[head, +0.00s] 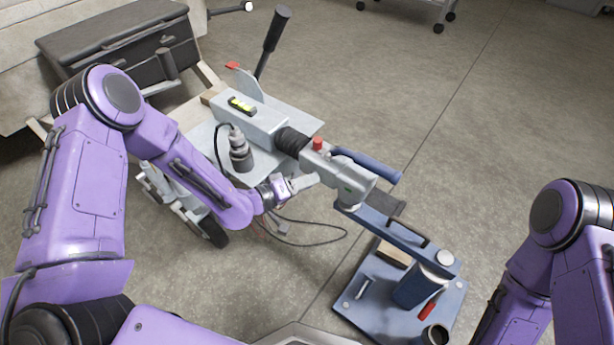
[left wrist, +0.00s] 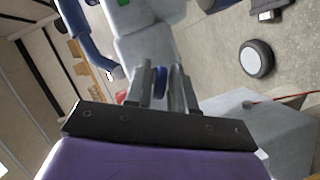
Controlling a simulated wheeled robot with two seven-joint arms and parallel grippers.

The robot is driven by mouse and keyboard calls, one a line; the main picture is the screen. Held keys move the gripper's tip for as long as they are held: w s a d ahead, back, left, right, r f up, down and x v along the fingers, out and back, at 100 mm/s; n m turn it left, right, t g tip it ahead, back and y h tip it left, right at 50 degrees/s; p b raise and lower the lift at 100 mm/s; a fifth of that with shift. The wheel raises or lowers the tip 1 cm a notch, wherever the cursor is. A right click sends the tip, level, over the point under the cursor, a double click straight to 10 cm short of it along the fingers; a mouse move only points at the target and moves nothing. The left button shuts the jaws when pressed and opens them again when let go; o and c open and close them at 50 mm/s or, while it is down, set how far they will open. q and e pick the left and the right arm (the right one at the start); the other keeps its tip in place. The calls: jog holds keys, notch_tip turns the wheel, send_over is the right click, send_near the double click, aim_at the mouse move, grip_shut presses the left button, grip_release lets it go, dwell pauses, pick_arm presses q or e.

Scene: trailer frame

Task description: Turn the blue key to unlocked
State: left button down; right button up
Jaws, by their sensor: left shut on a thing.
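In the left wrist view, the fingers of my left gripper (left wrist: 162,88) are shut on the blue key (left wrist: 160,76), with the grey coupling body (left wrist: 150,45) just beyond. Only a small blue part of the key shows between the fingers. In the head view the key is hidden, and I cannot tell its turn angle. My right arm shows at the right, but its gripper is out of view.
A blue handle (head: 368,165) sticks out on the coupling's far side, and a red knob (head: 318,143) stands on top. A blue stand (head: 395,310) with tools is at the front right. A loose black cable (head: 310,243) hangs below my left gripper. Open floor lies to the right.

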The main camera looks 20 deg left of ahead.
pick_arm(q)
jog(key=shift+r+m+y+p, duration=0.15)
jog(key=shift+m+y+p, duration=0.55)
jog(key=shift+m, duration=0.4)
jog(key=m+y+p, duration=0.1)
jog(key=m, duration=0.1)
jog(key=shift+m+y+p, duration=0.3)
jog(key=shift+p, duration=0.1)
jog(key=shift+m+y+p, duration=0.5)
jog(key=shift+m+y, duration=0.2)
jog(key=shift+m, duration=0.4)
jog(key=shift+m+y, duration=0.6)
jog(key=shift+m, duration=0.1)
jog(key=shift+t, duration=0.3)
jog(key=c, duration=1.2)
grip_release()
